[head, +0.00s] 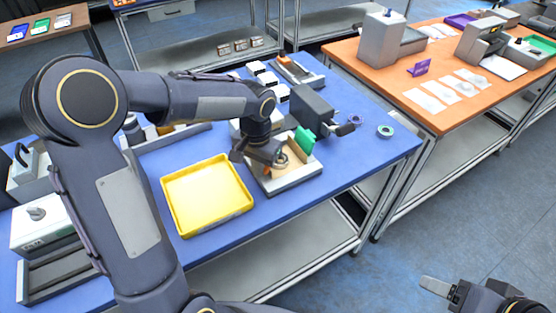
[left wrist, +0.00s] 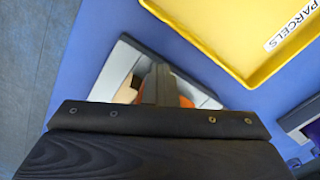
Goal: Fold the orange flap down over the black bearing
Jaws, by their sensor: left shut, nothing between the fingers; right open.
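A grey-white fixture (head: 292,181) stands on the blue table near its front edge. It carries a tan round part (head: 296,156) and an upright green piece (head: 305,139). A small patch of the orange flap (head: 282,159) shows beside my left gripper (head: 272,157), which is shut and empty, low over the fixture. In the left wrist view the shut fingers (left wrist: 157,84) cover most of the orange flap (left wrist: 186,102); I cannot tell its angle or whether they touch. The black bearing cannot be made out. My right gripper (head: 440,286) is open, far from the fixture.
A yellow tray (head: 207,230) lies just left of the fixture. A dark grey boxy device (head: 312,106) stands behind it, with tape rolls (head: 385,131) to the right. An orange-topped table (head: 440,118) stands further right, across a gap.

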